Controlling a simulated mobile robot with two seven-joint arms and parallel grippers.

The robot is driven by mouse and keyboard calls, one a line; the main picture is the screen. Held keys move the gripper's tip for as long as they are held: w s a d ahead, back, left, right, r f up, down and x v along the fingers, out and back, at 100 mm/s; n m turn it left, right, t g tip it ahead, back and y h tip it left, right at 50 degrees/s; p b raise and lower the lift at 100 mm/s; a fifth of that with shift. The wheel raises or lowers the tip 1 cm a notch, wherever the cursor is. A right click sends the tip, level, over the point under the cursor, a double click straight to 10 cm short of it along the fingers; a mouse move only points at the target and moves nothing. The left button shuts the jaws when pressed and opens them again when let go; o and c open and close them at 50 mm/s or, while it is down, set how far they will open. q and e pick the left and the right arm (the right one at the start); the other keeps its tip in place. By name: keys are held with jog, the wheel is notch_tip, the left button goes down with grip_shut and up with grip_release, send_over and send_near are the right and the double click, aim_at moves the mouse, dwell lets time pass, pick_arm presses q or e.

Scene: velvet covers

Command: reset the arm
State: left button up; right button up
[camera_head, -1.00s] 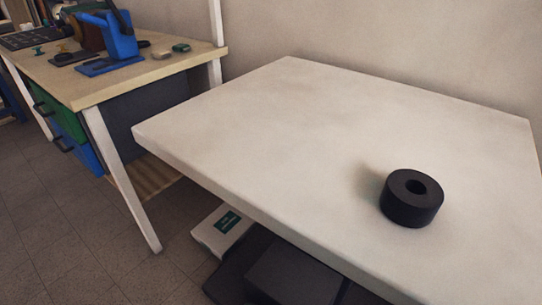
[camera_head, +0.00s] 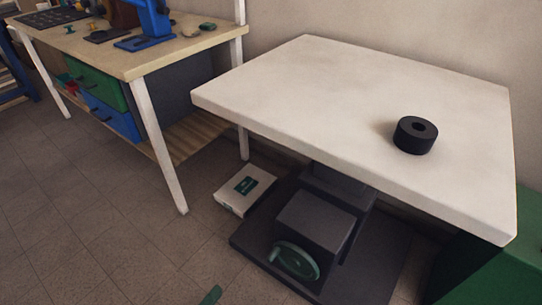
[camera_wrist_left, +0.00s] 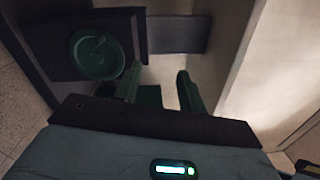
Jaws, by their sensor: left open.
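My left gripper (camera_wrist_left: 159,82) shows in the left wrist view with its two dark green fingers apart and nothing between them. In the head view only a small green tip of it (camera_head: 210,295) shows at the bottom edge, over the floor and in front of the white table (camera_head: 300,75). The rest of that arm is out of the picture. In the wrist view the table's pedestal and its green handwheel (camera_wrist_left: 100,53) lie beyond the fingers. My right gripper is in neither view.
A black ring (camera_head: 415,136) lies on the white table, otherwise bare. The pedestal's handwheel (camera_head: 296,261) sticks out below. A white box (camera_head: 245,189) lies on the floor. A workbench (camera_head: 130,62) with tools and drawers stands at left. A green cabinet (camera_head: 490,270) is at lower right.

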pick_arm(q)
jog(key=s+a+r+n+g+y+p, duration=0.3)
jog(key=s+r+n+y+p, duration=0.1)
jog(key=s+r+n+p, duration=0.7)
jog(key=s+a+r+n+g+y+p, duration=0.3)
jog(key=s+r+n+p, duration=0.7)
jog(key=s+n+p, duration=0.4)
jog(key=shift+s+r+n+g+y+p, duration=0.3)
jog(key=shift+s+r+y+p, duration=0.15)
jog(key=shift+y+p, duration=0.45)
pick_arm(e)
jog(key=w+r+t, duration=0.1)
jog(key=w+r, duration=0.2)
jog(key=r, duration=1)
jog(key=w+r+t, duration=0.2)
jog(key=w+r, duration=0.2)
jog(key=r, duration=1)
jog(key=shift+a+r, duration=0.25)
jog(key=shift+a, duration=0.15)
pick_arm(q)
jog(key=shift+c, duration=0.5)
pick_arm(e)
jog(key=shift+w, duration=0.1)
pick_arm(q)
jog(key=shift+w, duration=0.1)
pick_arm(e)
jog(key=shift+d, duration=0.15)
